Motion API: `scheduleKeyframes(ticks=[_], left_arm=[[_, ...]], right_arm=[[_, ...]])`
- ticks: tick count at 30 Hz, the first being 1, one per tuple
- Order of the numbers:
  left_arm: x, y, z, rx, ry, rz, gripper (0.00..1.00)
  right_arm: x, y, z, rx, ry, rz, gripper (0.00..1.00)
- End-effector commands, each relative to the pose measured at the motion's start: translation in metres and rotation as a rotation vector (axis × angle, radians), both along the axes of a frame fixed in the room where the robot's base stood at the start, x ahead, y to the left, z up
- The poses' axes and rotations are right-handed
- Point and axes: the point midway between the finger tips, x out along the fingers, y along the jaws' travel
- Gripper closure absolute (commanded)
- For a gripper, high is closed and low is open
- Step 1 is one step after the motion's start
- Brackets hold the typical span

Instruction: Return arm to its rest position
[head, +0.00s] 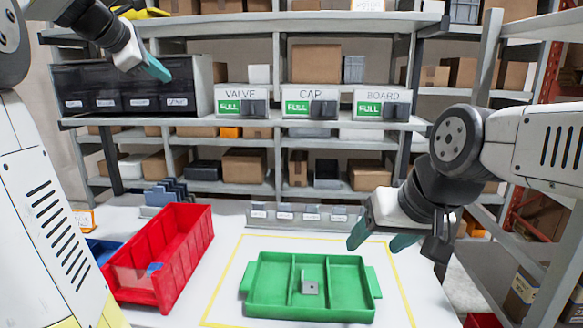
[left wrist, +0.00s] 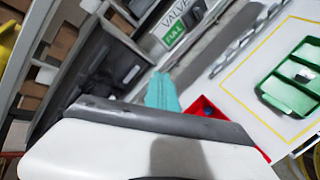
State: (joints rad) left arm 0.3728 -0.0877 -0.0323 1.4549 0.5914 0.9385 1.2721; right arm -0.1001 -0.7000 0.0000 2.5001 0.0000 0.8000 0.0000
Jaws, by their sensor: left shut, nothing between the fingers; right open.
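My left gripper (head: 157,69) is raised at the upper left in the head view, in front of the dark drawer bins (head: 125,88). Its teal fingertips are together with nothing between them, and they also show in the left wrist view (left wrist: 162,92). My right gripper (head: 380,240) hangs over the right part of the table with its teal fingers apart and empty. It is near the right corner of the green tray (head: 263,308). The tray holds one small grey part (head: 310,287) in its middle compartment.
Dispensers labelled VALVE (head: 240,102), CAP (head: 309,102) and BOARD (head: 382,103) stand on the shelf, each showing FULL. A red divided bin (head: 205,245) stands left of the tray. A low labelled rack (head: 300,215) lines the table's back. The yellow-outlined area around the tray is clear.

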Motion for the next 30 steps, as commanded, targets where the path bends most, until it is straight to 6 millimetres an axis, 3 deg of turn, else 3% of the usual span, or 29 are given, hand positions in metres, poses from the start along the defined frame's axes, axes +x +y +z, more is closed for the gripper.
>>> scheduleKeyframes(ticks=[1, 6, 10, 15, 18, 21, 30], left_arm=[[-0.022, -0.03, -0.019, 0.12, 0.014, -0.101, 1.0], [-0.098, -0.102, -0.097, 0.571, 0.03, -0.484, 1.0], [-0.162, -0.141, -0.16, 0.895, 0.006, -0.803, 1.0], [-0.228, -0.165, -0.231, 1.224, -0.053, -1.159, 1.0], [-0.251, -0.171, -0.257, 1.339, -0.083, -1.293, 1.0], [-0.262, -0.172, -0.27, 1.398, -0.1, -1.363, 1.0], [-0.264, -0.172, -0.273, 1.412, -0.102, -1.38, 1.0]], right_arm=[[0.0, 0.0, 0.0, 0.0, 0.0, 0.0, 0.36], [0.0, 0.0, 0.0, 0.0, 0.0, 0.0, 0.36], [0.0, 0.0, 0.0, 0.0, 0.0, 0.0, 0.36], [0.0, 0.0, 0.0, 0.0, 0.0, 0.0, 0.36], [0.0, 0.0, 0.0, 0.0, 0.0, 0.0, 0.36], [0.0, 0.0, 0.0, 0.0, 0.0, 0.0, 0.36], [0.0, 0.0, 0.0, 0.0, 0.0, 0.0, 0.36]])
